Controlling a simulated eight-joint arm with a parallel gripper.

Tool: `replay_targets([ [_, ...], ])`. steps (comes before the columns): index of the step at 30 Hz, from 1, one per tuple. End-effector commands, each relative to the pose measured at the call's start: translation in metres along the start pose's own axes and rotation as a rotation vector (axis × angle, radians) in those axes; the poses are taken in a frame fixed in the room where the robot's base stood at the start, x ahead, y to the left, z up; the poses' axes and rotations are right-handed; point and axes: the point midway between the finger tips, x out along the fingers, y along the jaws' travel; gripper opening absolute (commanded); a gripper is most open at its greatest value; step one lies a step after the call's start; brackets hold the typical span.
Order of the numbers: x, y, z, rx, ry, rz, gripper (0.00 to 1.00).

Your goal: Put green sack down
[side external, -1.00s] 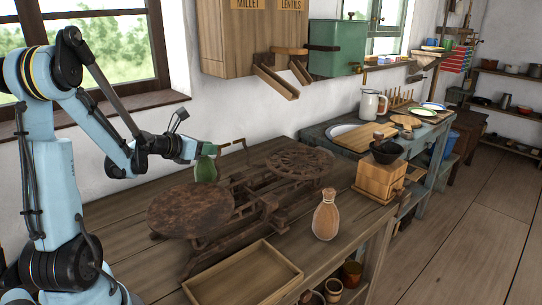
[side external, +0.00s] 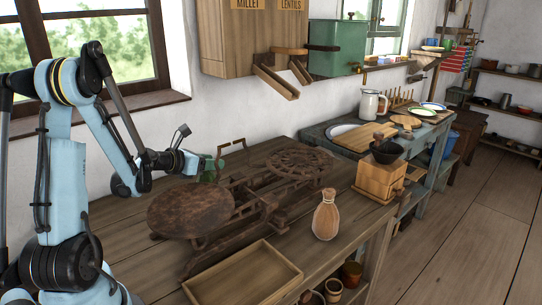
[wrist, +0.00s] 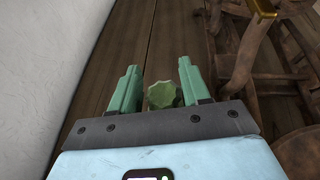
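The green sack (wrist: 162,95) shows in the wrist view between the two green fingers of my gripper (wrist: 160,82), with its scalloped top toward the camera. The fingers stand apart, with a narrow gap on each side of the sack, so my gripper looks open around it. In the side view my gripper (side external: 207,163) is low over the back of the wooden table, behind the rusty scale. The sack (side external: 208,178) is partly hidden there by the gripper and scale. Its base and its contact with the table are not clear.
The rusty scale (side external: 190,212) with two round plates stands just in front and to the right. A tan sack (side external: 326,217) stands upright at the table's front. An empty wooden tray (side external: 243,277) lies nearby. The white wall (wrist: 40,60) is close on the left.

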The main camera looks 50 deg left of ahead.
Motion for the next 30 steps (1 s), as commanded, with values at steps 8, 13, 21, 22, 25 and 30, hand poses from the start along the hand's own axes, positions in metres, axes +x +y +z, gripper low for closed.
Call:
replay_targets([
  [8, 0.0, 0.0, 0.0, 0.0, 0.0, 0.0, 0.56],
  [13, -0.004, 0.0, 0.003, -0.001, 0.0, 0.001, 0.56],
  [21, -0.041, 0.001, 0.002, -0.002, 0.0, 0.004, 0.56],
  [22, -0.046, 0.001, 0.002, -0.002, 0.0, 0.003, 0.56],
  [25, -0.058, 0.001, 0.002, -0.001, 0.0, 0.003, 0.56],
  [30, -0.072, 0.0, 0.002, -0.001, 0.0, 0.001, 0.57],
])
